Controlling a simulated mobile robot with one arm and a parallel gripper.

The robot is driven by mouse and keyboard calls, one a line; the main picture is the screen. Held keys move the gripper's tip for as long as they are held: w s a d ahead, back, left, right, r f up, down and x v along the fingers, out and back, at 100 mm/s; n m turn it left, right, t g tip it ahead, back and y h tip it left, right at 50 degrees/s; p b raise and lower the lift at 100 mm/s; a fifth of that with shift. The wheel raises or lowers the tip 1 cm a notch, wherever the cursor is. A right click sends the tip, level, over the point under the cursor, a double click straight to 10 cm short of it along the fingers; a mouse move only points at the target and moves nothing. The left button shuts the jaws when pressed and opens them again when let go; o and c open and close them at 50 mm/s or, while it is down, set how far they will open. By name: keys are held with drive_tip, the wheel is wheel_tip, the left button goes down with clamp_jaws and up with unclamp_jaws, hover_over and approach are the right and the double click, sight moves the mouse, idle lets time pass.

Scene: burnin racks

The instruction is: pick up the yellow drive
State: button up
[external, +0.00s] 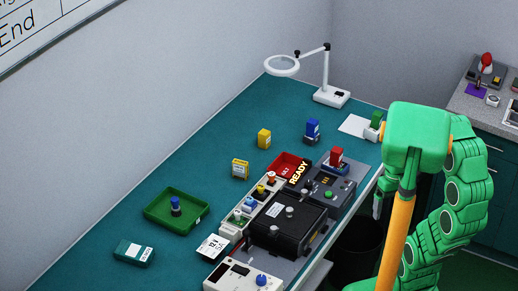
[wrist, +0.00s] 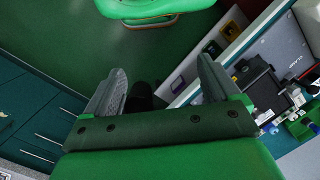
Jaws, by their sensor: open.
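Two small yellow blocks are on the teal bench in the external view: a plain-looking one (external: 264,139) toward the back, and one with a pale marked face (external: 240,169) nearer the middle. I cannot tell which is the yellow drive. My gripper (wrist: 160,72) is open and empty in the wrist view, over the floor at the bench's side. In the external view my arm is at the right, beyond the bench edge and well away from both blocks; the gripper is mostly hidden there. Neither block can be made out clearly in the wrist view.
A green tray (external: 165,222) holds a blue item. A red tray (external: 284,163), a black test unit (external: 288,226) and a grey unit (external: 325,187) crowd the right bench edge. A blue block (external: 312,128) and magnifier lamp (external: 332,96) stand behind. A black bin (external: 355,245) is below.

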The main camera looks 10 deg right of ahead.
drive_tip(key=w+n+t+h, duration=0.2)
drive_tip(key=w+n+h, duration=0.8)
drive_tip(key=w, duration=2.1)
drive_tip(key=w+a+n+t, duration=0.2)
drive_tip(key=w+a+n, duration=0.2)
drive_tip(key=w+a, duration=0.15)
drive_tip(key=n+t+y, duration=0.1)
drive_tip(key=n+t, duration=0.8)
drive_tip(key=n, duration=0.5)
approach(243, 161)
drive_tip(key=shift+a+f+x, duration=0.1)
drive_tip(key=shift+x, duration=1.8)
drive_tip(key=shift+a+f+x, duration=0.15)
drive_tip(key=shift+x, duration=1.75)
drive_tip(key=shift+a+f+x, duration=0.1)
drive_tip(key=shift+x, duration=1.85)
drive_tip(key=shift+w, duration=0.1)
drive_tip(key=shift+c, duration=0.4)
